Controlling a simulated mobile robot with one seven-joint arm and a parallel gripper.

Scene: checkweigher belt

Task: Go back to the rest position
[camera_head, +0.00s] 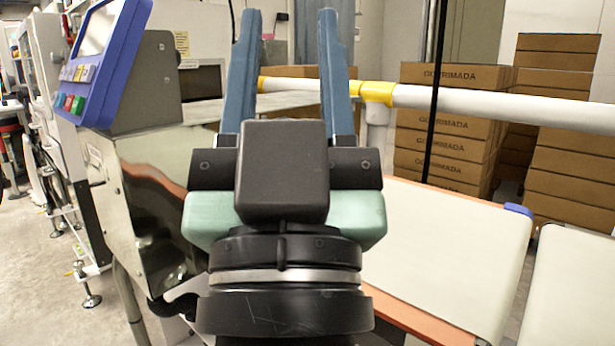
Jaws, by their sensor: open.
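My gripper (287,20) is in the middle of the head camera view, pointing away and upward. Its two long blue fingers stand wide apart with nothing between them. Its black and pale green body hides the middle of the machine and part of the belt behind it. No object is held.
A white belt (440,250) with an orange edge lies at right, with another belt section (575,290) beside it. A blue control panel (103,60) stands on a steel housing at left. A white rail (480,102) with yellow joints crosses behind. Stacked cardboard boxes (447,122) stand at the back right.

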